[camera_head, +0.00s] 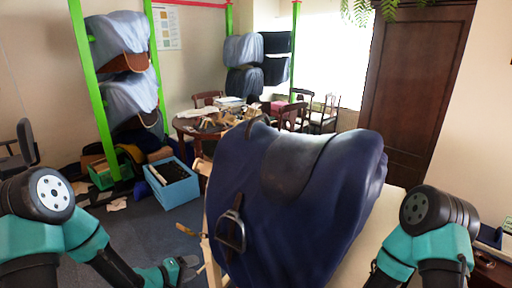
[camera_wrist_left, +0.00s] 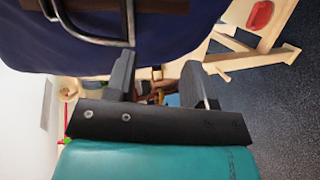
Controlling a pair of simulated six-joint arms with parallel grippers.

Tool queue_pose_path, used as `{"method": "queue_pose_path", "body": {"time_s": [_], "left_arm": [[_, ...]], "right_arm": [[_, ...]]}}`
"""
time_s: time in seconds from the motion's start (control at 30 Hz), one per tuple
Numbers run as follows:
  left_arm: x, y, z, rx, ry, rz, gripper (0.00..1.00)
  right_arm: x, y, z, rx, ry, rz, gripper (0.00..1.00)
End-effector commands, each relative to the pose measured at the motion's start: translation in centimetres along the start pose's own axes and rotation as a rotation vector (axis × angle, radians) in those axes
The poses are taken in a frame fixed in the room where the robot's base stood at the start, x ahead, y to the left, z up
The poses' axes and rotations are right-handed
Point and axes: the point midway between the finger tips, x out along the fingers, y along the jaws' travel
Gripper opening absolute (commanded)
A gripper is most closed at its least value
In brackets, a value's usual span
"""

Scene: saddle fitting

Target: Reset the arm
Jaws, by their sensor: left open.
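A saddle under a dark blue cover (camera_head: 300,200) sits on a light wooden stand (camera_head: 208,250) in the middle of the head view, with a dark seat patch (camera_head: 292,163) on top. A metal stirrup (camera_head: 231,230) hangs on its left side; part of it also shows in the left wrist view (camera_wrist_left: 128,30). My left gripper (camera_head: 190,268) is low, left of the stand. In the left wrist view its fingers (camera_wrist_left: 157,82) are apart with nothing held between them, close to the blue cover and stirrup. My right arm is at the right, its gripper out of the picture.
A blue crate (camera_head: 172,190) and a green crate (camera_head: 108,177) stand on the floor behind. A green rack (camera_head: 92,90) holds covered saddles. A cluttered round table (camera_head: 215,122) with chairs is at the back. A brown door (camera_head: 415,90) is behind right. Dark carpet is open at left.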

Motion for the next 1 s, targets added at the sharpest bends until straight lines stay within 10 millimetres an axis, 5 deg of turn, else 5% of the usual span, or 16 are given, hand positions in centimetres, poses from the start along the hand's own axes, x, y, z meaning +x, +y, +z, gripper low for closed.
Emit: {"method": "queue_pose_path", "body": {"time_s": [0.27, 0.6, 0.8, 1.0], "left_arm": [[0.0, -9.1, 3.5, 0.198, -0.007, -0.344, 0.49], [-3.9, -18.1, 11.5, 0.398, -0.282, -0.728, 0.49], [-6.0, -20.2, 15.1, 0.446, -0.439, -0.823, 0.49], [-6.4, -20.4, 15.7, 0.455, -0.468, -0.834, 0.49]], "right_arm": [[0.0, 0.0, 0.0, 0.0, 0.0, 0.0, 0.81], [0.0, 0.0, 0.0, 0.0, 0.0, 0.0, 0.81], [0.0, 0.0, 0.0, 0.0, 0.0, 0.0, 0.81], [0.0, 0.0, 0.0, 0.0, 0.0, 0.0, 0.81]]}}
